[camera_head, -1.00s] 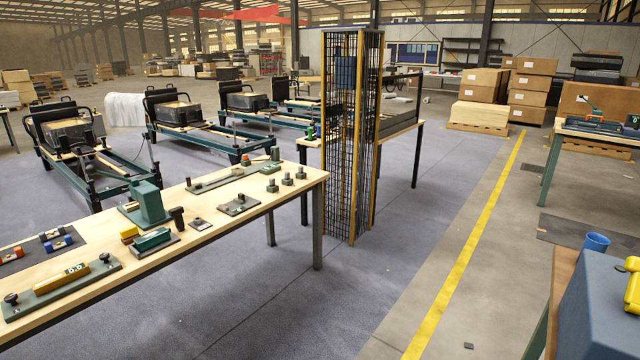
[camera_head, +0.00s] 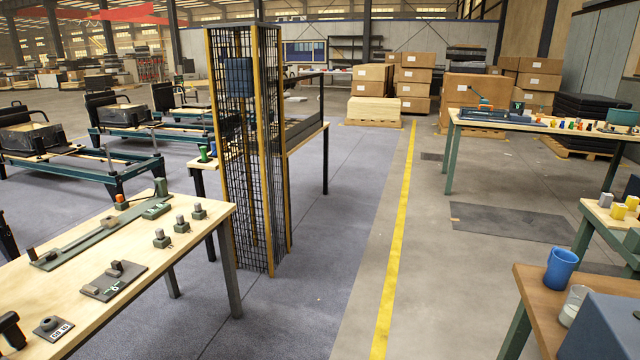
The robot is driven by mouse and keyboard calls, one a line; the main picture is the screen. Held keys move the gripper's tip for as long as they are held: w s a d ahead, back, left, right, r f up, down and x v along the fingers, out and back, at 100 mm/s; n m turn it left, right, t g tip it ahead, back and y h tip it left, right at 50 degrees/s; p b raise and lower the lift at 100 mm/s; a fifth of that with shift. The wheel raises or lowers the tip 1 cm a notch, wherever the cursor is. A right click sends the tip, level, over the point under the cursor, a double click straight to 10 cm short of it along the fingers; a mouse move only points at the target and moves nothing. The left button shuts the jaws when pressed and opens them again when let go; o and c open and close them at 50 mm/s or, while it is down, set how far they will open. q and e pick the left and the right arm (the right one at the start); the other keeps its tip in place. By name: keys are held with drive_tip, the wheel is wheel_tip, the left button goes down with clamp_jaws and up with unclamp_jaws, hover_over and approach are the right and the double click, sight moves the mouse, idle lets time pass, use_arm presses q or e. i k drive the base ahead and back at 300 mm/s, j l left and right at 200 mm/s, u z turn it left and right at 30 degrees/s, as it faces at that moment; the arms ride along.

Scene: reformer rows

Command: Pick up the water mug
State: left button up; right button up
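A blue mug (camera_head: 561,268) stands upright on a brown wooden bench top (camera_head: 540,300) at the lower right of the head view. A clear glass or jar (camera_head: 573,304) stands just in front of it, partly hidden by a blue-grey box (camera_head: 605,325). I cannot tell for certain that the blue mug is the water mug. Neither of my grippers is in view.
A wooden workbench (camera_head: 205,225) with fixtures fills the lower left. A wire cage column (camera_head: 245,150) stands left of centre. Open floor runs along the yellow line (camera_head: 398,230). A parts table (camera_head: 500,128) and a small bench (camera_head: 592,215) stand at right.

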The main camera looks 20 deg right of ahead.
sight(561, 263)
drive_tip(key=i+z, duration=0.7)
drive_tip(key=i+j+z, duration=0.1)
drive_tip(key=i+z, duration=0.75)
drive_tip(key=z, duration=0.25)
drive_tip(key=i+j+z, duration=0.15)
drive_tip(key=z, duration=0.25)
drive_tip(key=i+j+z, duration=0.2)
drive_tip(key=i+z, duration=0.15)
drive_tip(key=i+j+z, duration=0.35)
